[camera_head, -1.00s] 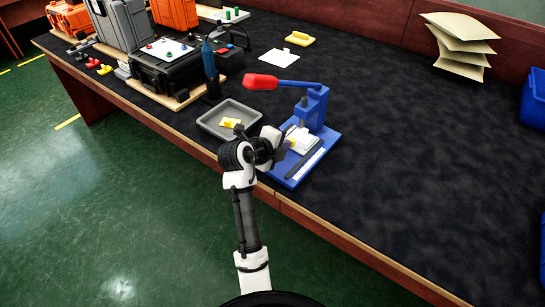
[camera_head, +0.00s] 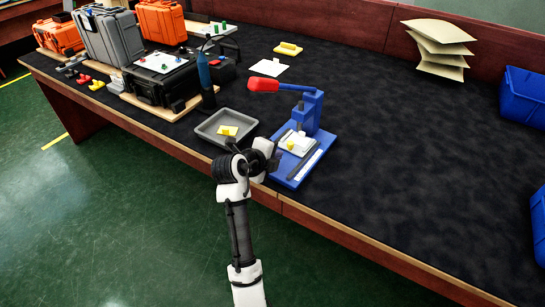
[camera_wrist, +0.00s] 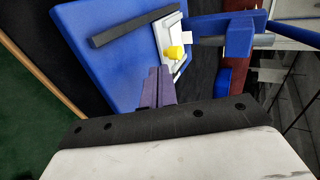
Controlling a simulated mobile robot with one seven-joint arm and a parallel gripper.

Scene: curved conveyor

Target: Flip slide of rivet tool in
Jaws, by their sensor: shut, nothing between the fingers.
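The rivet tool (camera_head: 305,117) is a blue press with a red-tipped lever (camera_head: 263,86), standing on a blue base at the table's front edge. Its white slide (camera_head: 297,143) lies on the base under the press, with a yellow piece on it. In the wrist view the white slide (camera_wrist: 173,40) and its yellow knob (camera_wrist: 175,52) show just beyond my fingers. My gripper (camera_wrist: 160,75) is shut and empty, with its fingertips close to the slide and knob; I cannot tell whether they touch. In the head view my wrist hides the fingertips.
A grey tray (camera_head: 213,139) with a yellow piece (camera_head: 228,131) stands left of the tool. A black strip (camera_wrist: 133,27) lies on the blue base. Cases and boards fill the back left; blue bins (camera_head: 524,95) stand at right. The table right of the tool is clear.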

